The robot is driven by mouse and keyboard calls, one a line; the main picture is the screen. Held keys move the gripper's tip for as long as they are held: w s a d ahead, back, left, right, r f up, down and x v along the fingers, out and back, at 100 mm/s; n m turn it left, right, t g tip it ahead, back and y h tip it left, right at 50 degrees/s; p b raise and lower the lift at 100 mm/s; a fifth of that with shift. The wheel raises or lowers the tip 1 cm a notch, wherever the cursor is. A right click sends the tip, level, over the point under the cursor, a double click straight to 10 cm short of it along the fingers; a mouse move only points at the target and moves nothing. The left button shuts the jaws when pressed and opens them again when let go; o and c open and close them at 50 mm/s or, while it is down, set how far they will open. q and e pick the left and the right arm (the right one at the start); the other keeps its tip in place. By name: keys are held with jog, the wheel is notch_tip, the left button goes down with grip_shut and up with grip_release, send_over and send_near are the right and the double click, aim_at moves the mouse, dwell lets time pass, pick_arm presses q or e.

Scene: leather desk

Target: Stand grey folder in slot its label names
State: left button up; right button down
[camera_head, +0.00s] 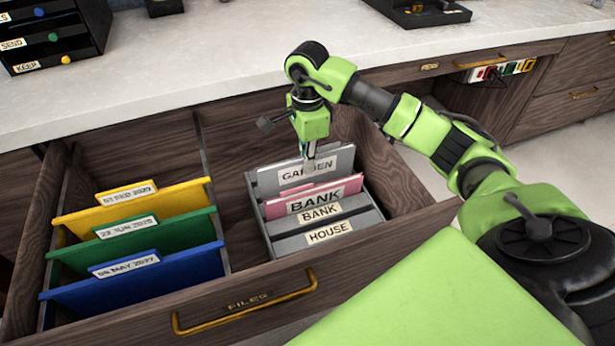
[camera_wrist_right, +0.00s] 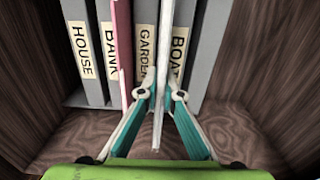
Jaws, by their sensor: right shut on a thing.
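The grey folder (camera_head: 340,160) has a label that appears to read GARDEN and is upright at the back of the grey rack (camera_head: 372,216) in the open drawer. My right gripper (camera_head: 310,166) is above it, shut on its top edge. In the right wrist view the folder (camera_wrist_right: 165,50) shows edge-on between the two fingertips (camera_wrist_right: 161,95). There it lines up between the rack's GARDEN (camera_wrist_right: 146,48) and BOAT (camera_wrist_right: 179,52) labels. Its lower edge is hidden, so I cannot tell how deep it sits. My left gripper is out of view.
A pink folder (camera_head: 345,188) labelled BANK stands behind the rack's BANK label (camera_head: 320,213); HOUSE (camera_head: 329,232) is frontmost. Yellow (camera_head: 190,196), green (camera_head: 190,231) and blue (camera_head: 195,268) folders stand in the drawer's left compartment. Drawer walls (camera_head: 405,185) surround the rack.

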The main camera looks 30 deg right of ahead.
aim_at(308, 175)
notch_tip(308, 175, down, 5)
jog(key=shift+r+b, duration=0.15)
jog(key=shift+b, duration=0.25)
jog(key=c, duration=2.2)
grip_release()
